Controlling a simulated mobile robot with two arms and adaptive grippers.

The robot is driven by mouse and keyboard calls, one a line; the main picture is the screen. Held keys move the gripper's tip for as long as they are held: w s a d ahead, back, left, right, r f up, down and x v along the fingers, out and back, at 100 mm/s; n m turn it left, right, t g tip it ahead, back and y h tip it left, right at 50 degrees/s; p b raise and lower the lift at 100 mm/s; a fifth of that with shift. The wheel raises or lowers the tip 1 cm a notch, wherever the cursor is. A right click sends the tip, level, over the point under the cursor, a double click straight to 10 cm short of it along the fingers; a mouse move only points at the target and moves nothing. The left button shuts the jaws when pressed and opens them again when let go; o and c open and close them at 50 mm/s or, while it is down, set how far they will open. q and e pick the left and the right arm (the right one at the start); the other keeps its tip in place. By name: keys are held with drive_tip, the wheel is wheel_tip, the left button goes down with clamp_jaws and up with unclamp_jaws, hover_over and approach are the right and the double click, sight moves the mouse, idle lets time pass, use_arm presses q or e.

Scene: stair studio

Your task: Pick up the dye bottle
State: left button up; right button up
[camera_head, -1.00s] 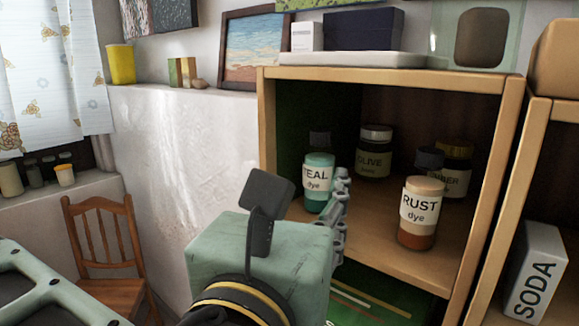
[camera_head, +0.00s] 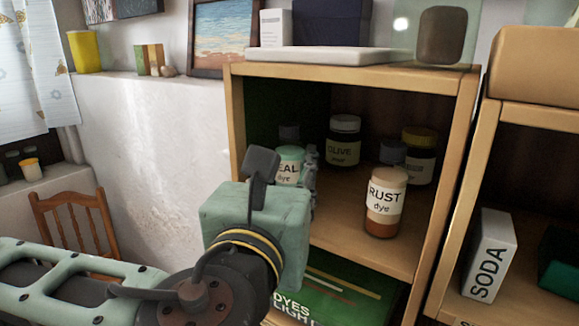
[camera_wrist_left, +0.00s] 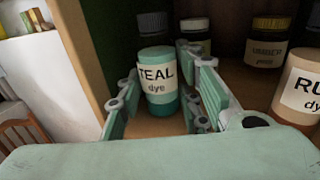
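The teal dye bottle (camera_head: 289,165) stands upright on the cabinet's inner shelf at the left; my gripper hides part of it in the head view. My left gripper (camera_head: 308,172) reaches into the cabinet at this bottle. In the left wrist view, the teal bottle (camera_wrist_left: 157,85) stands between the two spread fingers of my left gripper (camera_wrist_left: 165,88). Any contact with the fingers cannot be made out. The rust dye bottle (camera_head: 385,205), with a pale lid, stands to the right of the gripper, also in the wrist view (camera_wrist_left: 299,90). My right gripper is not in view.
Behind stand an olive jar (camera_head: 343,142), a yellow-lidded jar (camera_head: 419,158) and dark-capped bottles, one (camera_head: 392,152) behind the rust bottle. The cabinet's left side panel (camera_head: 236,120) is close to the gripper. A soda box (camera_head: 490,262) stands at the right.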

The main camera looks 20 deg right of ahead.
use_arm(q)
drive_tip(key=c, duration=0.4)
